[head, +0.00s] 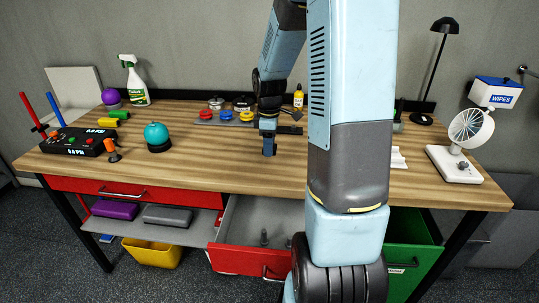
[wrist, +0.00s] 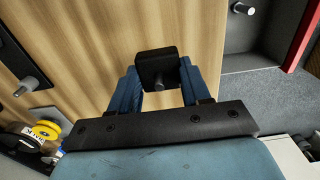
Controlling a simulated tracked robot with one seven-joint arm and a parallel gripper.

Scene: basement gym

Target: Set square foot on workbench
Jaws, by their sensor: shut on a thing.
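My gripper (wrist: 158,85) is shut on a black square foot (wrist: 154,58) with a short stem, which sits between the blue fingertips in the wrist view. In the head view my gripper (head: 269,151) is low over the middle of the wooden workbench (head: 215,165); I cannot tell whether the foot touches the top. The workbench top also fills much of the wrist view (wrist: 90,50). A dark flat piece with a peg (head: 291,130) lies on the bench right of my gripper; a similar one (wrist: 28,86) shows at left in the wrist view.
An open red drawer (head: 240,258) at the front holds small pegged parts (head: 264,238). A teal ball (head: 156,134), control box (head: 78,142) and orange-handled item (head: 112,151) stand left. Coloured discs (head: 227,116) are behind; a fan (head: 465,140) is right. My arm hides some bench.

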